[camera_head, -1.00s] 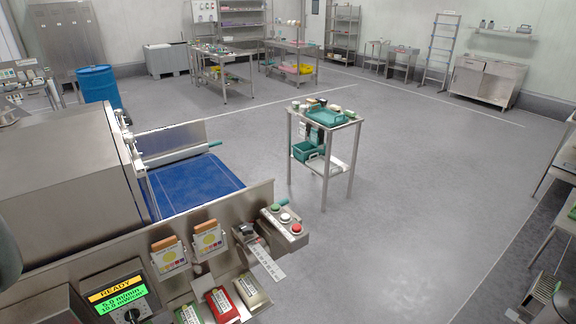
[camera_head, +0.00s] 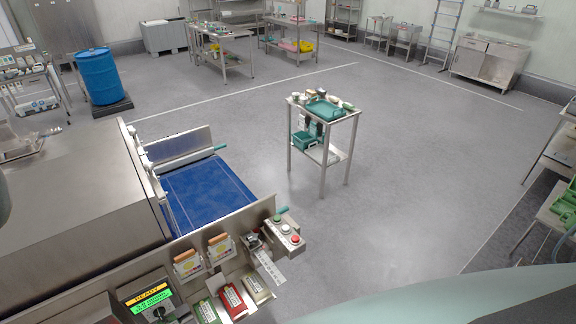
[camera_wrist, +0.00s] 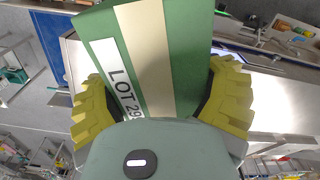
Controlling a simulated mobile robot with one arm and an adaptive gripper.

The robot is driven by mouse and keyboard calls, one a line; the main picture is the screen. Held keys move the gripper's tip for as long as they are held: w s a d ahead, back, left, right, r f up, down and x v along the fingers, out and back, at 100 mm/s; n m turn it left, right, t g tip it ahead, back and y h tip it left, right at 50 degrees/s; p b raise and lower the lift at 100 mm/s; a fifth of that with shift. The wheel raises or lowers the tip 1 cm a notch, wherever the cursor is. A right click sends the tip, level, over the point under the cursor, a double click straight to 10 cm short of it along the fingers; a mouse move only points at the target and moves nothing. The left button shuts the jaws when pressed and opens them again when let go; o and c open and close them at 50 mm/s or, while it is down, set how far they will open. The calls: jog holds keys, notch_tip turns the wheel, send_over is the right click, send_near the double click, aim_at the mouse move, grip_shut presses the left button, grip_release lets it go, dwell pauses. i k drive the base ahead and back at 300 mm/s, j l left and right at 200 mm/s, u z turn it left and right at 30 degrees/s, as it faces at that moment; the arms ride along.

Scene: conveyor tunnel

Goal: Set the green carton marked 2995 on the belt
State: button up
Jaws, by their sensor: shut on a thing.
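My gripper (camera_wrist: 161,98) is shut on a green carton (camera_wrist: 190,45) in the wrist view, with one yellow ribbed finger on each side. The carton has a cream stripe and a white label reading "LOT 29"; the rest of the number is hidden behind my gripper. The blue belt (camera_head: 205,193) shows in the head view at left centre, coming out of a steel tunnel housing (camera_head: 75,200). The visible part of the belt is bare. Neither my gripper nor the held carton shows in the head view.
A steel side plate (camera_head: 235,228) edges the belt. A small table (camera_head: 322,112) stands beyond, with clear floor around it.

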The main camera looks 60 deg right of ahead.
aim_at(210, 211)
jog(key=i+l, duration=0.15)
jog(key=l, duration=0.4)
jog(key=i+l, duration=0.1)
jog(key=l, duration=0.5)
jog(key=i+l, duration=0.15)
jog(key=l, duration=0.4)
jog(key=i+l, duration=0.15)
jog(key=l, duration=0.4)
jog(key=i+l, duration=0.15)
jog(key=l, duration=0.45)
jog(key=i+l, duration=0.1)
jog(key=l, duration=0.45)
jog(key=i+l, duration=0.15)
jog(key=l, duration=0.45)
jog(key=i+l+u, duration=0.1)
jog(key=l, duration=0.45)
